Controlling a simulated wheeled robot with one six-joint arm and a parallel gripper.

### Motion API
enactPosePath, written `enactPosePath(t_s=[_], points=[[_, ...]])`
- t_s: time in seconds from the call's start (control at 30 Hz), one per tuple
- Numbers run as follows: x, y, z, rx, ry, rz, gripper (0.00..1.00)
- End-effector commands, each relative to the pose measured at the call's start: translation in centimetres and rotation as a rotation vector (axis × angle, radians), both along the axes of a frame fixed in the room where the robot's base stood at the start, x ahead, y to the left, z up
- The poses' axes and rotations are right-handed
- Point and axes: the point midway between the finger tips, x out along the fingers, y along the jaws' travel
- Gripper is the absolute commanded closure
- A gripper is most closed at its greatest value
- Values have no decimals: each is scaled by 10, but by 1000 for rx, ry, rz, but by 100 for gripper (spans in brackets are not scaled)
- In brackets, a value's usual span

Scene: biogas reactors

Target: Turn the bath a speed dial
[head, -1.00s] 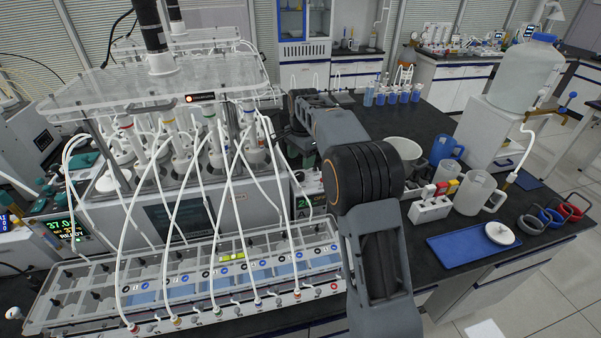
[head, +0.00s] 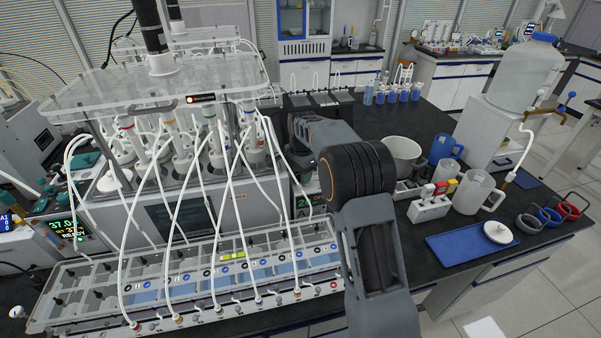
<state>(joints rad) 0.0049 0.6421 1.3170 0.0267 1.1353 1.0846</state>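A large bath (head: 130,222) stands at the left centre, with several tube-fitted bottles in it under a clear cover. A dark screen (head: 182,218) is on its front. To its right, a small panel (head: 303,203) shows green digits and a letter that looks like A; my arm stands close to its right side. I cannot make out a speed dial; it may be hidden behind my arm or too small to see. My arm rises from the bottom, bends at the elbow and reaches away to the back left. My gripper is hidden beyond the forearm.
A long tray (head: 100,290) of tube fittings lies before the bath. Another display (head: 66,228) glows at far left. Right of my arm are a grey pot (head: 402,152), jugs (head: 473,192), a small white rack (head: 430,208) and a blue tray (head: 460,246). Tubes hang across the bath.

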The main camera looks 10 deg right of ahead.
Motion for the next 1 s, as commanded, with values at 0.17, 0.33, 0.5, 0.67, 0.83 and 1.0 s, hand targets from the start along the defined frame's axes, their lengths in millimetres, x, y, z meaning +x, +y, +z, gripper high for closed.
enactPosePath(t_s=[0.17,0.33,0.5,0.67,0.83,1.0], points=[[0,0,0,0,0,0,67],[0,0,0,0,0,0,83],[0,0,0,0,0,-35,88],[0,0,0,1,-1,-125,88],[0,0,0,1,-1,-137,88],[0,0,1,1,-1,-136,59]])
